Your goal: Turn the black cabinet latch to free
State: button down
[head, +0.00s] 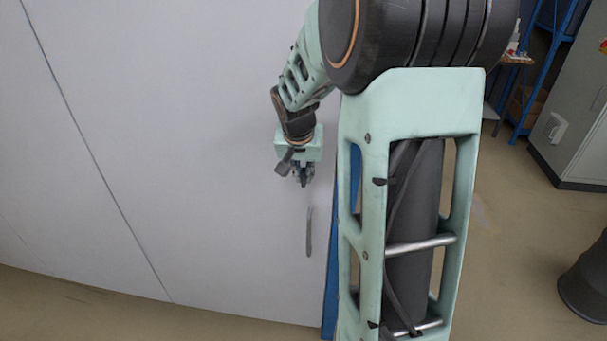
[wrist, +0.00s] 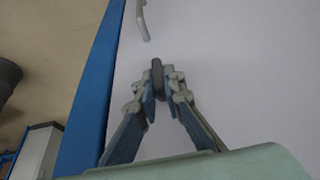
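The black cabinet latch (wrist: 157,70) shows in the wrist view as a small dark upright bar against the pale cabinet door (wrist: 230,65). My gripper (wrist: 160,84) has its two fingers brought together on either side of the latch and appears shut on it. The fingers hide the latch's lower part. In the head view my gripper (head: 303,180) is at the pale door (head: 200,150), and the latch cannot be told apart from the dark fingertips there.
A grey bar handle (head: 309,232) is on the door below my gripper; its end also shows in the wrist view (wrist: 142,22). The cabinet's blue edge (head: 330,290) lies just right of it. A grey cabinet (head: 580,125) and a dark bin (head: 588,280) stand farther right, with open floor between.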

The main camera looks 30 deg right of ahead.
jog(key=shift+w+a+f+b, duration=0.1)
jog(key=shift+b, duration=0.4)
jog(key=shift+a+f+g+h+b, duration=0.15)
jog(key=shift+g+h+b, duration=0.3)
jog(key=shift+b, duration=0.35)
jog(key=shift+w+a+f+n+g+h+b, duration=0.15)
jog(key=shift+n+g+h+b, duration=0.85)
jog(key=shift+h, duration=1.35)
jog(key=shift+w+a+f+n+g+h+b, duration=0.1)
jog(key=shift+n+g+h+b, duration=0.35)
jog(key=shift+g+h+b, duration=1.1)
jog(key=shift+w+a+f+n+g+h+b, duration=0.15)
jog(key=shift+n+g+h+b, duration=0.9)
jog(key=shift+h, duration=2.1)
jog(key=shift+s+d+t+b, duration=0.1)
jog(key=shift+t+b, duration=0.15)
jog(key=shift+b, duration=0.1)
jog(key=c, duration=2)
grip_release()
jog(key=shift+c, duration=0.2)
